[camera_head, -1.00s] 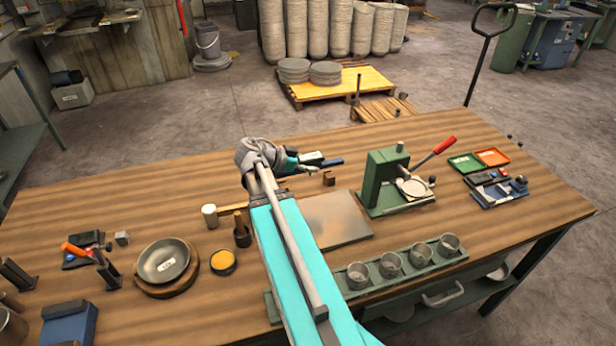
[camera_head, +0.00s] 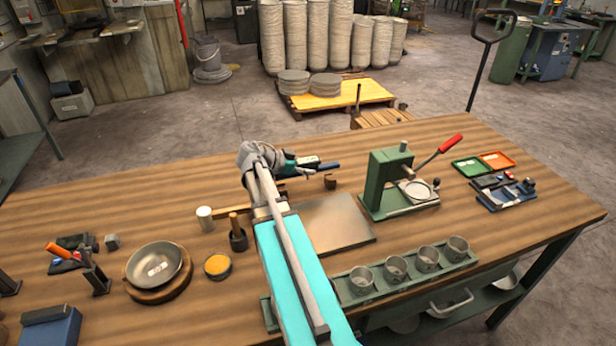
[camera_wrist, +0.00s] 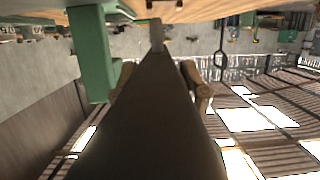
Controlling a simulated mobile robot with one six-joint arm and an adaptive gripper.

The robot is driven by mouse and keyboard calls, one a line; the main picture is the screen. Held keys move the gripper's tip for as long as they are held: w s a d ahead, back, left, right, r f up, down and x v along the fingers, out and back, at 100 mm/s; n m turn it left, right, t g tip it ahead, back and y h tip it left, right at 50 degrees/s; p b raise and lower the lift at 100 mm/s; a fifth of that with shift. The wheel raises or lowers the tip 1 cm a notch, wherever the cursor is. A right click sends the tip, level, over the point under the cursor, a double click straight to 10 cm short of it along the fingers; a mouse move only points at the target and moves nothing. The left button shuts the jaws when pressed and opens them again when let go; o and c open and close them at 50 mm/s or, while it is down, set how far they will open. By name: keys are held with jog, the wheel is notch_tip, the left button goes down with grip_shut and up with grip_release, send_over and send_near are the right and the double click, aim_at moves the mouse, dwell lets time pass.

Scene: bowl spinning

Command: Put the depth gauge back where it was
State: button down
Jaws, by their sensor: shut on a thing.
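My gripper (camera_head: 305,163) is above the table behind the grey plate, to the left of the green press. In the wrist view the two brown fingers of my gripper (camera_wrist: 158,78) are shut on either side of a long dark thing with a narrow grey tip, apparently the depth gauge (camera_wrist: 152,115). It fills the lower middle of that view. In the head view a dark-blue bar sticks out at the gripper's right end; I cannot tell if it is part of the gauge. A blue tool tray (camera_head: 505,193) with several small things on it lies at the right.
The green press (camera_head: 382,180) with its red lever stands right of my gripper. A small brown block (camera_head: 330,182) is just below the gripper. A grey plate (camera_head: 336,225), a green rack (camera_head: 408,278) of cups and a mallet (camera_head: 205,218) lie nearer. Green and orange trays are at right.

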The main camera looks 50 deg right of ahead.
jog(key=shift+w+d+f+b, duration=0.15)
jog(key=shift+w+f+b, duration=0.05)
jog(key=shift+f+b, duration=0.25)
jog(key=shift+w+d+f+b, duration=0.1)
jog(key=shift+w+f+b, duration=0.05)
jog(key=shift+f+b, duration=1.4)
jog(key=shift+f+b, duration=0.5)
jog(key=shift+s, duration=0.1)
jog(key=shift+c, duration=0.5)
grip_release()
jog(key=shift+s+a+f, duration=0.1)
jog(key=shift+a, duration=0.05)
